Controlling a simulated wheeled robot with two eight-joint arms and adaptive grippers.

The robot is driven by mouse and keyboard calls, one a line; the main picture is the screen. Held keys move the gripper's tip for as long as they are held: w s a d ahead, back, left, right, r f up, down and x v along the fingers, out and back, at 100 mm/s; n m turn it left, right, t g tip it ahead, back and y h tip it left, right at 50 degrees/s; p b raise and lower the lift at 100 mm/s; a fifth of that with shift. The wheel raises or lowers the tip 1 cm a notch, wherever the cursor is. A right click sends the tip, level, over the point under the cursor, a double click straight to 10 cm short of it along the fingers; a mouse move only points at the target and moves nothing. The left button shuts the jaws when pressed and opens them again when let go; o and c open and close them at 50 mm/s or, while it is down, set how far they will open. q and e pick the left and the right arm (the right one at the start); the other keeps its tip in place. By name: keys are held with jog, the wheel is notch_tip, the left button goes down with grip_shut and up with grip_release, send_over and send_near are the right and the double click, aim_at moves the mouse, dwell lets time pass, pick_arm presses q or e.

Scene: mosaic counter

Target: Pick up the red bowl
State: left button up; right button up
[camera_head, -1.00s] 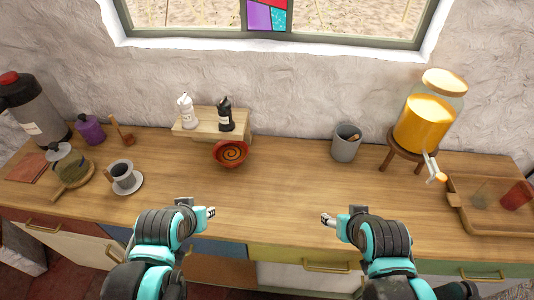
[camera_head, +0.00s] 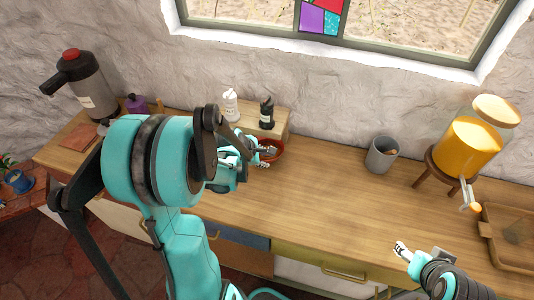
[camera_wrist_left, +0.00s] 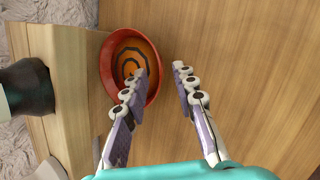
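The red bowl (camera_head: 278,150) with a dark spiral inside stands on the wooden counter in front of a small shelf. It also shows in the left wrist view (camera_wrist_left: 128,55). My left gripper (camera_head: 264,157) is at the bowl and hides part of it in the head view. In the left wrist view the left gripper (camera_wrist_left: 159,74) is open. One finger overlaps the inside of the bowl and the other is outside, with the rim between them. I cannot tell whether either finger touches the bowl. My right gripper (camera_head: 402,249) is over the front right of the counter, far from the bowl; its opening is unclear.
A white bottle (camera_head: 231,105) and a black bottle (camera_head: 267,112) stand on the small shelf (camera_head: 284,125) behind the bowl. A grey cup (camera_head: 381,155) and a juice dispenser (camera_head: 468,145) stand to the right. The middle of the counter is clear.

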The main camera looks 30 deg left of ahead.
pick_arm(q)
jog(key=b+x, duration=0.2)
jog(key=x, duration=0.4)
jog(key=shift+a, duration=0.15)
jog(key=shift+r, duration=0.1)
grip_shut()
